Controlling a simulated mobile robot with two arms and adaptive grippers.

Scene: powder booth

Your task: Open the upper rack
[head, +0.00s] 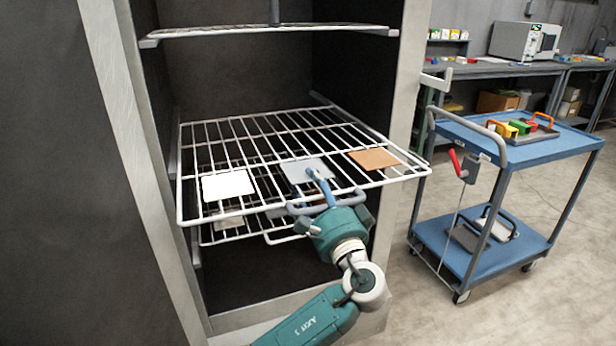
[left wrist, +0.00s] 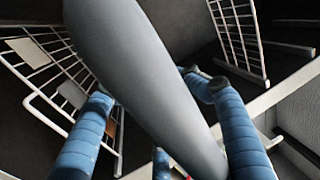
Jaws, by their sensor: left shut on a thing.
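A white wire rack (head: 248,125) stands level in the booth at mid height, its front edge sticking out past the booth's front frame. It carries a white panel (head: 228,185), a grey panel (head: 305,170) and a tan panel (head: 374,159). My left gripper (head: 313,203) is at the rack's front, shut on a grey bar-like handle (head: 345,196). In the left wrist view the handle (left wrist: 145,80) runs large between the blue fingers. The fingers partly hide the handle and the front rail in the head view. My right gripper is not in view.
Another wire rack (head: 265,31) is higher in the booth, and a lower one (head: 235,238) sits beneath. The booth's right post (head: 408,70) is close to the extended rack. A blue cart (head: 560,142) stands to the right. Floor shows between booth and cart.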

